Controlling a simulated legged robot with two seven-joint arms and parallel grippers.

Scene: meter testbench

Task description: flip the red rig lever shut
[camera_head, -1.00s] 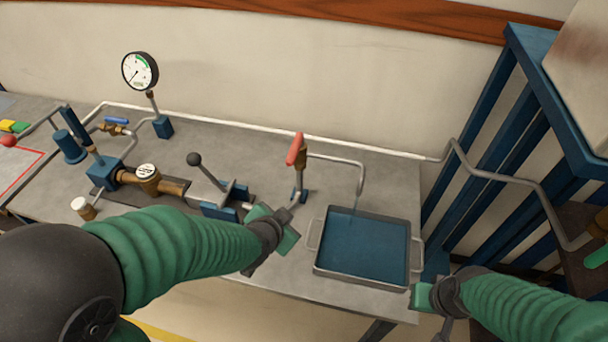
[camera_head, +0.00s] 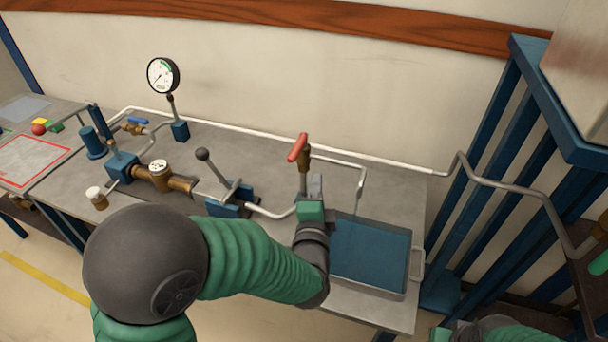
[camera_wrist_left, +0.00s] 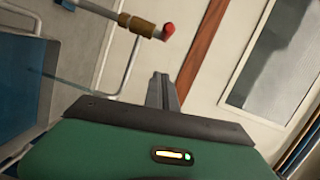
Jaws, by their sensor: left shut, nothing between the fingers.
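The red lever (camera_head: 298,147) sits on top of a brass valve (camera_head: 304,163) on an upright pipe, toward the right of the bench. Its red handle points left and toward me in the head view. My left gripper (camera_head: 315,184) is shut and empty, just below and right of the valve in the picture. In the left wrist view, the shut fingers (camera_wrist_left: 162,92) point up, and the red lever tip (camera_wrist_left: 169,31) and brass valve body (camera_wrist_left: 137,24) show beyond them, apart from the fingers. My right arm shows only at the bottom right edge, with its fingers hidden.
A blue tray (camera_head: 403,292) stands right of my left gripper, under a bent spout. A black-knobbed hand lever (camera_head: 203,155), a brass meter (camera_head: 160,175) and a gauge (camera_head: 163,75) stand to the left. A blue frame (camera_head: 490,160) bounds the right side.

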